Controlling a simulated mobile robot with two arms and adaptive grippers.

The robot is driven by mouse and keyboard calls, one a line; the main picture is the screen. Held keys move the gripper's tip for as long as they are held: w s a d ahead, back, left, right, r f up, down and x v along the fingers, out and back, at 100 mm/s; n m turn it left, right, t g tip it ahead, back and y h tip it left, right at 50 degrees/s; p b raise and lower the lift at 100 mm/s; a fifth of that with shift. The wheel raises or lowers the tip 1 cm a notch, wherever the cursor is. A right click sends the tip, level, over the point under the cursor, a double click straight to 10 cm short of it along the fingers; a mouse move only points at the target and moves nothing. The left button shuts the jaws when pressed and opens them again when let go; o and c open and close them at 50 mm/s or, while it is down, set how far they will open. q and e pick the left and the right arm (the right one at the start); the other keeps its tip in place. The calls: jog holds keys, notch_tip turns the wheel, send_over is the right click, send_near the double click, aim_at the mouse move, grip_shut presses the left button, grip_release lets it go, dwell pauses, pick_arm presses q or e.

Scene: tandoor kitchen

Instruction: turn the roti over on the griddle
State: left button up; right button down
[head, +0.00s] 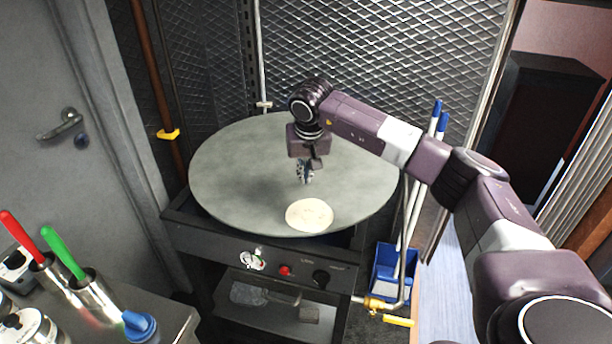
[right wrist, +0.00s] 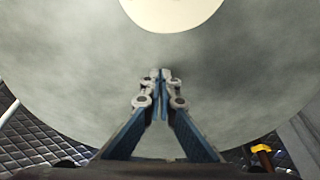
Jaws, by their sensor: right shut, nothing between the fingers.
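The roti (head: 309,215) is a pale round disc lying flat near the front edge of the round grey griddle (head: 235,175). In the right wrist view the roti (right wrist: 172,12) shows at the top, cut off by the frame, with bare griddle (right wrist: 70,75) around it. My right gripper (head: 305,181) points down over the griddle, just behind the roti. In the right wrist view its fingertips (right wrist: 161,75) are together with nothing between them, apart from the roti in the picture. I cannot tell how high they are above the griddle. My left gripper is not in view.
The griddle stands on a dark stand with a red knob (head: 285,270). A counter with red-handled (head: 20,232) and green-handled (head: 62,252) utensils is at the lower left. A blue bin (head: 382,283) with long handles stands right of the stand. A mesh wall (head: 385,45) rises behind.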

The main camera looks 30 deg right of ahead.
aim_at(307, 195)
jog(key=shift+b+x, duration=0.45)
jog(key=shift+x, duration=0.7)
jog(key=s, duration=0.2)
jog(key=s+a, duration=0.1)
jog(key=shift+a+r, duration=0.1)
jog(key=shift+r, duration=0.2)
jog(key=shift+s+a+r, duration=0.1)
jog(key=shift+s+a, duration=0.15)
jog(key=shift+s, duration=0.25)
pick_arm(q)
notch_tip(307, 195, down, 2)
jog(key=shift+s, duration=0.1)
